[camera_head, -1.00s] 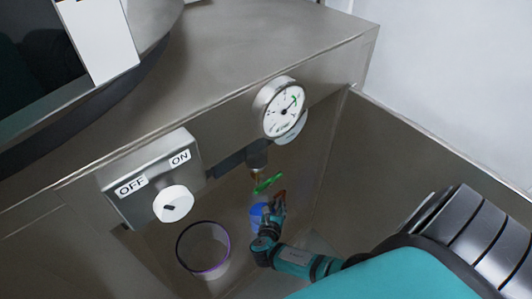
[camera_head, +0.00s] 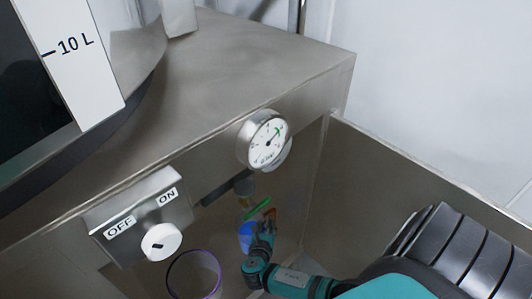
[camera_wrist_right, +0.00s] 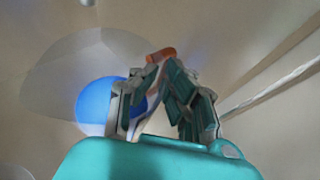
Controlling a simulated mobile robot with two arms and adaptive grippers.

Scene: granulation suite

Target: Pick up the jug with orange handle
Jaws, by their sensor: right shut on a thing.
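The blue of the jug (camera_head: 246,236) shows low in the recess, beneath the green tap handle (camera_head: 259,208). In the right wrist view, the blue (camera_wrist_right: 92,103) is a round patch left of my fingers, partly hidden by them. My right gripper (camera_head: 265,230) is at the jug's right side in the head view. In the wrist view, my right gripper (camera_wrist_right: 163,75) has its fingers closed around the orange handle (camera_wrist_right: 160,56), with an orange end showing between the tips. Much of the jug is hidden or hard to make out. My left gripper is not in view.
The tap is just above the jug. A round dial gauge (camera_head: 264,140) is mounted above it. An OFF/ON switch box with a white knob (camera_head: 161,242) is at the left. A purple-rimmed container (camera_head: 194,277) stands left of my right arm. Metal walls enclose the recess.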

